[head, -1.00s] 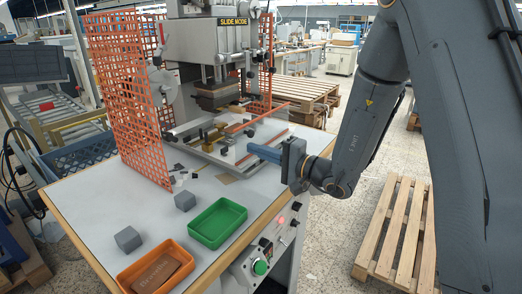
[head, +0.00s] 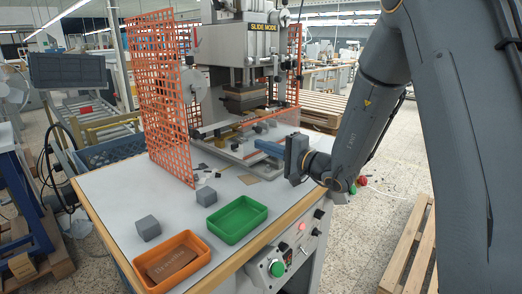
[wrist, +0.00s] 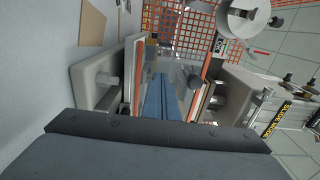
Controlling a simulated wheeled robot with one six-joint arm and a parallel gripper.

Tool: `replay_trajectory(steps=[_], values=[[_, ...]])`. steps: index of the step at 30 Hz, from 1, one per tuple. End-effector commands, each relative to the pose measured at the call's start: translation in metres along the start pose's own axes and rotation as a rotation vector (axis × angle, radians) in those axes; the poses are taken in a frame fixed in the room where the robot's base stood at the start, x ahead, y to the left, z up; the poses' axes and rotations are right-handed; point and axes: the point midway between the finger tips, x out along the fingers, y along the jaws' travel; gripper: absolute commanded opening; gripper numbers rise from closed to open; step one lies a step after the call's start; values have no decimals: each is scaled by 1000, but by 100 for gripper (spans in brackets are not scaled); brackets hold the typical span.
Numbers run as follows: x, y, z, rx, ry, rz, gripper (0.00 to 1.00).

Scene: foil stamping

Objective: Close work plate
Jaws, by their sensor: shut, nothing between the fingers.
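The work plate (head: 236,158), a light grey frame, sits low under the stamping head (head: 245,98) of the press. Part of its far side is hidden by the press and my gripper. My gripper (head: 258,144) is shut and empty, with its blue fingers pointing left over the right side of the plate. In the wrist view, the closed fingers (wrist: 158,82) reach between grey metal parts and rails near the plate. I cannot tell whether the fingertips touch it.
Orange mesh guards (head: 160,95) flank the press. On the table (head: 110,190) are a green tray (head: 237,236), an orange tray (head: 200,244) holding a brown piece, and two grey cubes (head: 148,227). A control panel (head: 295,245) is on the front. A pallet (head: 405,245) lies right.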

Motion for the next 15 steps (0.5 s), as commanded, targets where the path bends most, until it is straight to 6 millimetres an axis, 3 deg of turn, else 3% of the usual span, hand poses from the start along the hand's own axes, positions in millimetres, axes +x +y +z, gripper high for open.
replay_trajectory(steps=[8, 15], values=[[3, -5, -1, -6, 0, -10, 0], [-25, -3, -2, -4, -5, -7, 0]])
